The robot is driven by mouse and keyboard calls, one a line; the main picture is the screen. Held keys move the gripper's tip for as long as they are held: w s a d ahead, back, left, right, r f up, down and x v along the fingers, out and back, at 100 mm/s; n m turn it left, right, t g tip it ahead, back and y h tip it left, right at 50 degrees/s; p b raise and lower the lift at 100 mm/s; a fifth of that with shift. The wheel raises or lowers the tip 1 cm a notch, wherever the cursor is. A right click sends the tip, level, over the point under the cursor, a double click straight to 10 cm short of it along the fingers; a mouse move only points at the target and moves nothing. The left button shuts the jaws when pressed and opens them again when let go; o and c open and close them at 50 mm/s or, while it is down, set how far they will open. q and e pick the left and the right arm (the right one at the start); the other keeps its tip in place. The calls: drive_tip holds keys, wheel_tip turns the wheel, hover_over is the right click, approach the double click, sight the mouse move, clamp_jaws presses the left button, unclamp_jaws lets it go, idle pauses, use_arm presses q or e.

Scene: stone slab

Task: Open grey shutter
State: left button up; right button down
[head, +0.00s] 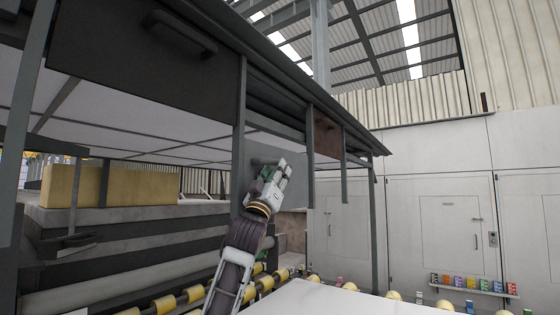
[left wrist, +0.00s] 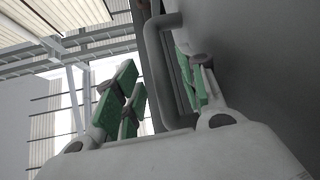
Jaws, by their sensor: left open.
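The grey shutter (head: 283,150) is a flat panel hanging in the frame of the machine, right of the middle post in the head view. It fills the right side of the left wrist view (left wrist: 255,60). Its bar handle (left wrist: 155,50) runs between my left gripper's fingers in the wrist view; in the head view the gripper mostly hides it. My left gripper (head: 272,175) is open in front of the panel, with green pads on both sides of the handle. I cannot tell whether any pad touches it. My right gripper is out of view.
A dark shutter with a handle (head: 130,45) hangs at upper left, and a brown one (head: 327,135) hangs to the right. Metal posts stand between them. Yellow rollers (head: 163,304) run below my arm. A pale slab (head: 330,300) lies at the front. A yellow block (head: 75,187) sits left.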

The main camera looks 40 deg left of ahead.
use_arm(q)
drive_tip(key=shift+y, duration=0.3)
drive_tip(key=shift+p+x, duration=0.75)
drive_tip(key=shift+x, duration=1.55)
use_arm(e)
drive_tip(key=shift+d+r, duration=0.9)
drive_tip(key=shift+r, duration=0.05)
use_arm(q)
clamp_jaws()
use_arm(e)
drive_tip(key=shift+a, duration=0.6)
